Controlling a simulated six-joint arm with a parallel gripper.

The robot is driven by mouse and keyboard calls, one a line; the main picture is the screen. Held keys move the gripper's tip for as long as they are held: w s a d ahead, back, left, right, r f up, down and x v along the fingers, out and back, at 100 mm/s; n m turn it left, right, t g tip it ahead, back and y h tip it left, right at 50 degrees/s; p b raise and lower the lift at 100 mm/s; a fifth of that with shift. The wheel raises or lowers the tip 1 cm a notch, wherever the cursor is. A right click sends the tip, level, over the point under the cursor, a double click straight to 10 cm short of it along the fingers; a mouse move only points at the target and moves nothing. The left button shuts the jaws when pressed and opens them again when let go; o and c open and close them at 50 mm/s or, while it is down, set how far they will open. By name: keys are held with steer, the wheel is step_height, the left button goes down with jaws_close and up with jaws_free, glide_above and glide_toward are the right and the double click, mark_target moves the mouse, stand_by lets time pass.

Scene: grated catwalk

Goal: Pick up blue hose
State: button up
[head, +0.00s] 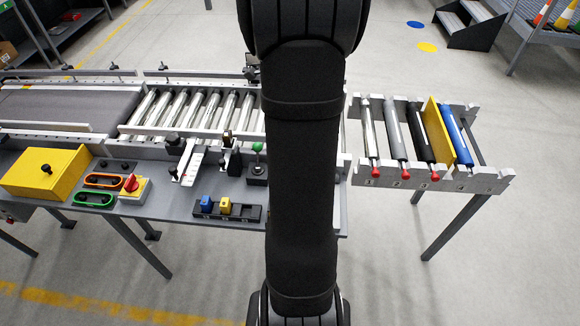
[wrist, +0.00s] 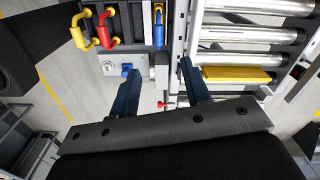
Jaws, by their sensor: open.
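A blue hose (wrist: 159,26) shows in the wrist view at the top, standing in a dark rack (wrist: 131,25). A curved red hose (wrist: 104,30) and a curved yellow hose (wrist: 78,30) are to its left. My gripper (wrist: 159,68) is open and empty, with its two dark blue fingers apart. The blue hose lies beyond the fingertips, roughly in line with the gap between them, and does not touch them. In the head view my arm covers the middle, and I cannot make out the hoses or my gripper there.
A grey plate with a blue fitting (wrist: 127,70) is close to the left finger. Metal rollers and a yellow bar (wrist: 237,75) are on the right. In the head view, a roller rack (head: 485,182) stands right of my arm, and a bench with a yellow box (head: 45,172) stands left.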

step_height(320, 180, down, 13)
steer(key=m, duration=0.3)
steer(key=shift+r, duration=0.15)
steer(key=shift+s+d+f, duration=0.1)
steer(key=shift+d+f, duration=0.1)
steer(key=shift+f, duration=1.15)
steer(key=shift+s+d+f, duration=0.1)
steer(key=shift+d+f, duration=0.05)
steer(key=shift+f, duration=1.2)
jaws_close()
